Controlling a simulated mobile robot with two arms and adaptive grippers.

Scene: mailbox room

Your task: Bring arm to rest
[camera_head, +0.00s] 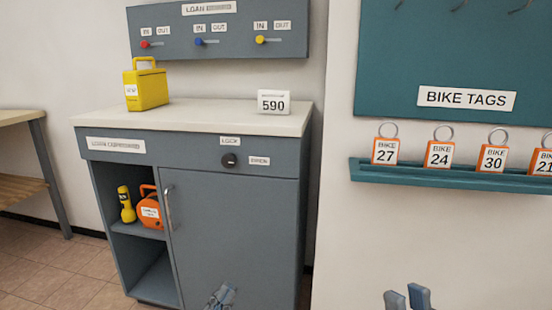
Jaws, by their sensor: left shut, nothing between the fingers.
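My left gripper (221,297) shows at the bottom edge, in front of the lower part of the grey cabinet door. Its fingers are together and hold nothing. My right gripper (408,299) shows at the bottom edge further right, in front of the pale wall. Its two blue-grey fingertips stand apart with nothing visible between them. Only the tips of both grippers are in view; both arms are hidden below the frame.
A grey cabinet (240,220) has a shut door and an open side holding a yellow flashlight (126,204) and an orange case (150,208). A yellow box (146,88) and a 590 sign (274,102) stand on top. Bike tags line a teal ledge (450,176).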

